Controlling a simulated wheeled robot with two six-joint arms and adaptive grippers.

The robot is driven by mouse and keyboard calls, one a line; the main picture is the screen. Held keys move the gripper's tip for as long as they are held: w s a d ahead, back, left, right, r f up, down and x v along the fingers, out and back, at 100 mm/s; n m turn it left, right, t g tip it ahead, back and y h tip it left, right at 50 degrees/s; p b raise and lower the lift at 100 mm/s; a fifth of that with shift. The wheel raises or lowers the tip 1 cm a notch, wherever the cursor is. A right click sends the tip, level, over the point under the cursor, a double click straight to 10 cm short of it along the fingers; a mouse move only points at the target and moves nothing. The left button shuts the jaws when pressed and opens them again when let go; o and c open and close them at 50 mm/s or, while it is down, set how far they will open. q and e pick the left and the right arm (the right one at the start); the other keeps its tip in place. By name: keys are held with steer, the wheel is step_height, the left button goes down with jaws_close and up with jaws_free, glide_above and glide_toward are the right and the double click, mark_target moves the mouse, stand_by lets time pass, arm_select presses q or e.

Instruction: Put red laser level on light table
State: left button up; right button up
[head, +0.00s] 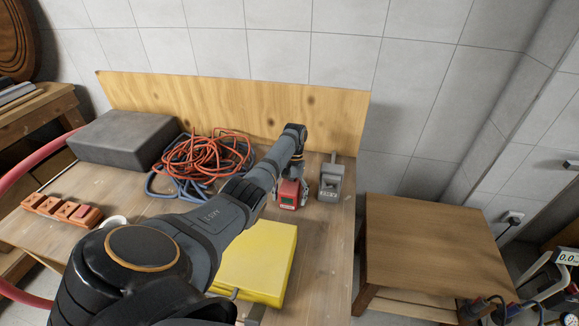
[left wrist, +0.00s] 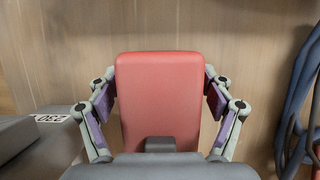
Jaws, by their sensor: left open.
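The red laser level (head: 288,197), with a green face, stands on the workbench (head: 322,262) near its right end. In the left wrist view its red body (left wrist: 158,100) fills the middle. My left gripper (head: 294,184) reaches over it and is open, with one finger on each side of the red body (left wrist: 160,105). I cannot tell whether the pads touch it. A small brown wooden table (head: 430,240) stands to the right of the workbench; its top is bare. I cannot tell for certain which table is the light one. My right gripper is not in view.
A grey device (head: 331,183) stands close to the right of the level. Orange and blue coiled hoses (head: 205,155), a dark grey case (head: 122,137), a yellow case (head: 258,262) and reddish blocks (head: 62,208) occupy the bench. A plywood board (head: 240,105) rises behind. A gap separates the tables.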

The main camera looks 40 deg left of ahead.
arm_select(q)
steer(key=v, duration=1.2)
